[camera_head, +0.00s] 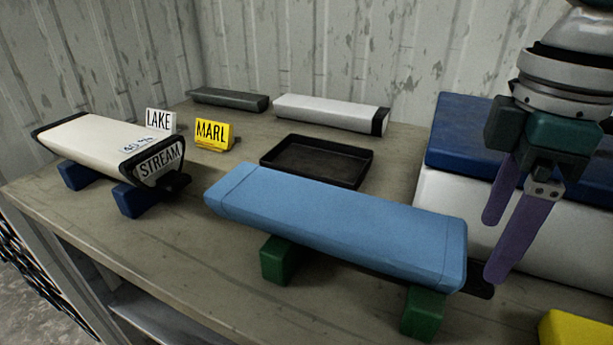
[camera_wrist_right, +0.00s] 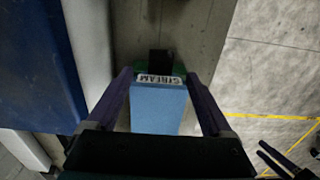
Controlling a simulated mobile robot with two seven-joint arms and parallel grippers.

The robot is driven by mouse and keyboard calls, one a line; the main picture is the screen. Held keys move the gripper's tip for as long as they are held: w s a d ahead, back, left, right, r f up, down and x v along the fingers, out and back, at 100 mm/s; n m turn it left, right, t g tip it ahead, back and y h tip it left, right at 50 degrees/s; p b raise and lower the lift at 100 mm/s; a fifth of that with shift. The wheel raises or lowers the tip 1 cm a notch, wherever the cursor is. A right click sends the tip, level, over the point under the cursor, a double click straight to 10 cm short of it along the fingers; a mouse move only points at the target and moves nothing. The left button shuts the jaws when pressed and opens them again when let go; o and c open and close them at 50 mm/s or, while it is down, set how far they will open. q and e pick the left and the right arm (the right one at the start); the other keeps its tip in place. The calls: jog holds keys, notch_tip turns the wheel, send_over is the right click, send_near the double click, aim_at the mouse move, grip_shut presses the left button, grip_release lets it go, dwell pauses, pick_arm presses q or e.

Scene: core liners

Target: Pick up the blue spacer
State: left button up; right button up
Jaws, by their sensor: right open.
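The only light blue piece is a long blue bar (camera_head: 340,222), which I take for the blue spacer. It lies across two green blocks (camera_head: 424,311) on the table. My right gripper (camera_head: 490,247), with purple fingers, is open at the bar's right end. In the right wrist view its fingers stand on either side of the bar; I cannot tell if they touch it.
A cream bar labelled STREAM (camera_head: 92,135) rests on dark blue blocks (camera_head: 136,199) at left. Behind are LAKE (camera_head: 160,121) and MARL (camera_head: 214,134) signs, a black tray (camera_head: 268,161), a white bar (camera_head: 325,111) and a grey bar (camera_head: 228,98). A navy-topped box (camera_head: 465,130) stands at right.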

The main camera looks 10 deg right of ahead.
aim_at(474, 273)
notch_tip(474, 273, down, 5)
jog(key=shift+a+f+b, duration=0.1)
jog(key=shift+f+b, duration=0.1)
jog(key=shift+b, duration=0.1)
jog(key=shift+c, duration=0.2)
grip_shut()
dwell(0.4)
